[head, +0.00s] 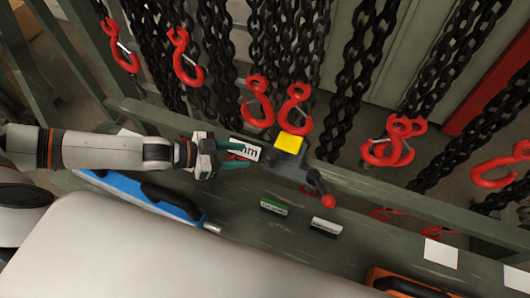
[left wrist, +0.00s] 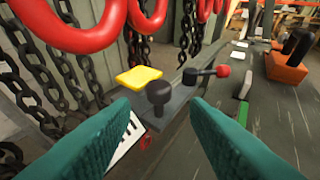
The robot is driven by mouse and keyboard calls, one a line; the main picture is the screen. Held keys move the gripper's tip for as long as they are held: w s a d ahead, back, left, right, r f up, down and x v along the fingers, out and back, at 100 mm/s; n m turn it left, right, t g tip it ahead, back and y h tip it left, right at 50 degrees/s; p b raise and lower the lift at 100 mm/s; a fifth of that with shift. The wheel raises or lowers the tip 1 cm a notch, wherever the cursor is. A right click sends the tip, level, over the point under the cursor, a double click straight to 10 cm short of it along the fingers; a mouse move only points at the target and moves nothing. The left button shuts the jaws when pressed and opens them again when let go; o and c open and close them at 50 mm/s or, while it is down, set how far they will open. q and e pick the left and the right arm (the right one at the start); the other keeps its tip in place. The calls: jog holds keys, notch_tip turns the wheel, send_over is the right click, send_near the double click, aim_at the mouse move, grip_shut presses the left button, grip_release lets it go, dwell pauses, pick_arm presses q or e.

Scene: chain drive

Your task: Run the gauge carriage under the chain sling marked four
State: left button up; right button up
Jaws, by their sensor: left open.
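The gauge carriage (head: 287,160) is a dark grey block with a yellow top plate on the green rail, below the hanging chains. It also shows in the left wrist view (left wrist: 178,103), with an upright black knob and a lever ending in a red ball. My left gripper (head: 247,156) is open just left of the carriage. In the left wrist view its teal fingers (left wrist: 162,112) are apart, with the black knob ahead between the tips. Chain slings with red hooks (head: 258,100) hang behind and above the carriage. No number four is readable. My right gripper is not in view.
A white scale strip (head: 240,150) is by the left fingers. A green block (head: 273,207) and a pale block (head: 326,227) lie on the bench. A blue tool (head: 150,195) lies left, an orange tool (head: 405,284) right. More red hooks (head: 390,150) hang low right of the carriage.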

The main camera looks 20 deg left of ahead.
aim_at(267, 155)
pick_arm(q)
jog(key=x, duration=0.9)
jog(key=shift+w, duration=0.1)
grip_shut()
jog(key=shift+a+p, duration=0.15)
jog(key=shift+p, duration=0.15)
